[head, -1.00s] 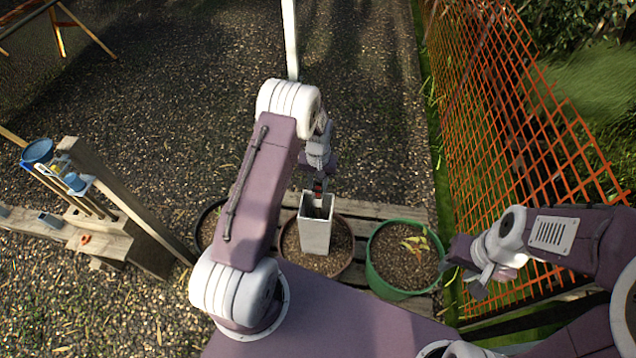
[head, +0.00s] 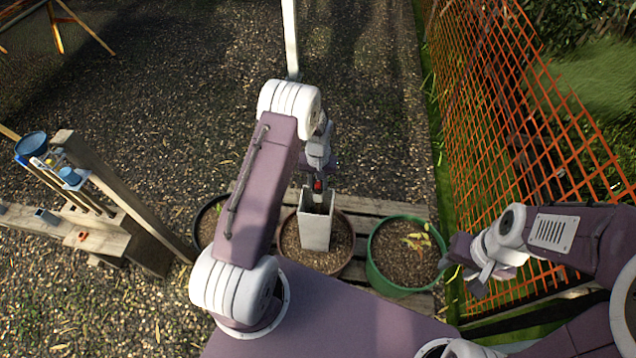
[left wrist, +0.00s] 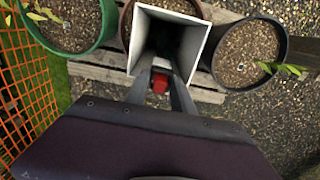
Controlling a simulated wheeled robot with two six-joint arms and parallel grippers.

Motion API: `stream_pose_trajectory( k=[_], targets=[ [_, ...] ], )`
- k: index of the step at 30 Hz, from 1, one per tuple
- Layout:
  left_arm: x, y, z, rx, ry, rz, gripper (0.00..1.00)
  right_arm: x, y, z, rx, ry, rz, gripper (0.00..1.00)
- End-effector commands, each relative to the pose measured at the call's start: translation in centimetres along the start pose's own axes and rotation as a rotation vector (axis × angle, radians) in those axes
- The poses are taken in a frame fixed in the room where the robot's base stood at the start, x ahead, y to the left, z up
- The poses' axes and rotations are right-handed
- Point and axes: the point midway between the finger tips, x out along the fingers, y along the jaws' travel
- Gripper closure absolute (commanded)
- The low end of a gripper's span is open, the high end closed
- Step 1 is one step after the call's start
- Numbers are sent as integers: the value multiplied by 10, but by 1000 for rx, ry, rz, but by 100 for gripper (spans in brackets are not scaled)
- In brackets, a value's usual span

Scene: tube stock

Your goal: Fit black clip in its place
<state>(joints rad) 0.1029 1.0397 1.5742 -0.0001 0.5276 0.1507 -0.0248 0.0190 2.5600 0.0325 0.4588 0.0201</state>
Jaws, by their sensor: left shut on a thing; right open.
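My left gripper (head: 319,190) hangs over the mouth of a tall white square planter (head: 315,231). In the left wrist view, its fingers (left wrist: 161,78) are shut on a small red piece (left wrist: 160,84), with a pale bit just beyond it, above the planter's dark opening. I cannot make out a black clip; the dark inside of the planter hides detail. My right gripper (head: 480,279) is open and empty beside the green pot, at the right. A wooden stand (head: 100,240) at the left carries several upright rods, blue cups (head: 31,145) and a small orange piece (head: 83,237).
The white planter stands in a brown soil pot (head: 345,265), between a dark pot (head: 208,222) and a green pot (head: 400,285), on slats of a wooden pallet. An orange mesh fence (head: 520,130) runs along the right. Open gravel (head: 180,110) lies behind and left.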

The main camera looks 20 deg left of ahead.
Motion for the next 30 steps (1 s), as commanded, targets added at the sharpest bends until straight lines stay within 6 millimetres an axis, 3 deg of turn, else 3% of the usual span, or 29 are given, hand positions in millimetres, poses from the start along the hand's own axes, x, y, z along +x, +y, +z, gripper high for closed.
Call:
stream_pose_trajectory(
  k=[19, 20, 22, 30],
  targets=[
    [11, 0, 0, 0, 0, 0, 100, 7, 0, 1, 0, 0, 0, 59],
    [11, 0, 0, 0, 0, 0, 62, 7, 0, 1, 0, 0, 0, 59],
    [11, 0, 0, 0, 0, 0, 45, 7, 0, 1, 0, 0, 0, 59],
    [11, 0, 0, 0, 0, 0, 45, 7, 0, 1, 0, 0, 0, 59]
  ],
)
